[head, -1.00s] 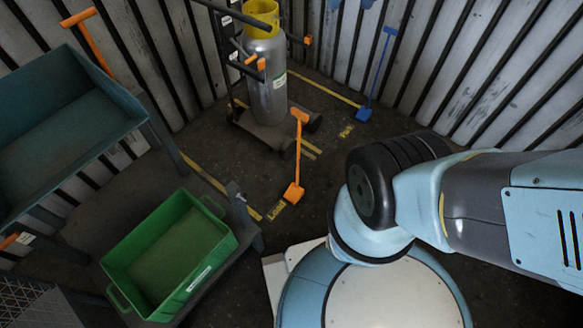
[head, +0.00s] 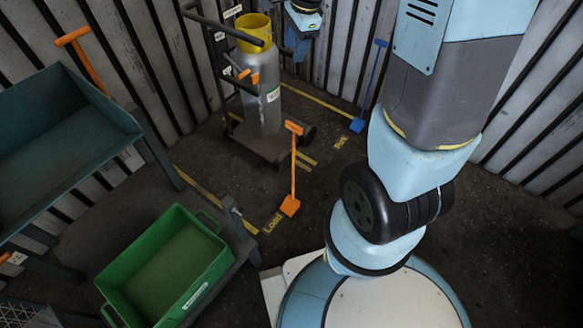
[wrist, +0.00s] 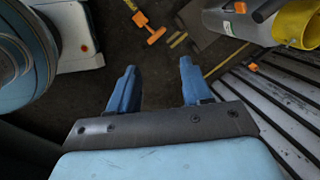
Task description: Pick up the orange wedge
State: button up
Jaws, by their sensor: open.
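An orange wedge with a long upright handle (head: 290,206) stands on the dark floor beside the yellow "Load" marking, in front of the gas cylinder cart. Its orange parts also show at the top of the wrist view (wrist: 155,35), beyond my fingertips. My gripper (wrist: 157,74) has two blue fingers spread apart with nothing between them. Part of it shows in the head view at the top, near the back wall, well apart from the wedge.
The grey cylinder (head: 263,105) with a yellow collar stands on a cart behind the wedge. A blue long-handled wedge (head: 357,124) is near "Park". A green bin (head: 215,270) is on a low platform at left. Another orange handle (head: 72,37) leans behind the grey tray (head: 120,105).

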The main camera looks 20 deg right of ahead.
jog(key=w+f+m+g, duration=0.1)
jog(key=w+f+m, duration=0.35)
jog(key=f, duration=0.65)
jog(key=m+g+h, duration=0.1)
jog(key=m, duration=0.7)
send_over(294, 130)
notch_tip(294, 130, down, 14)
jog(key=f, duration=0.8)
jog(key=shift+w+d+f, duration=0.25)
jog(key=shift+w, duration=0.05)
jog(key=shift+w+a+f, duration=0.1)
jog(key=shift+w+f, duration=0.1)
jog(key=shift+f, duration=1.2)
jog(key=shift+w+f, duration=0.15)
jog(key=shift+f, duration=1.2)
grip_shut()
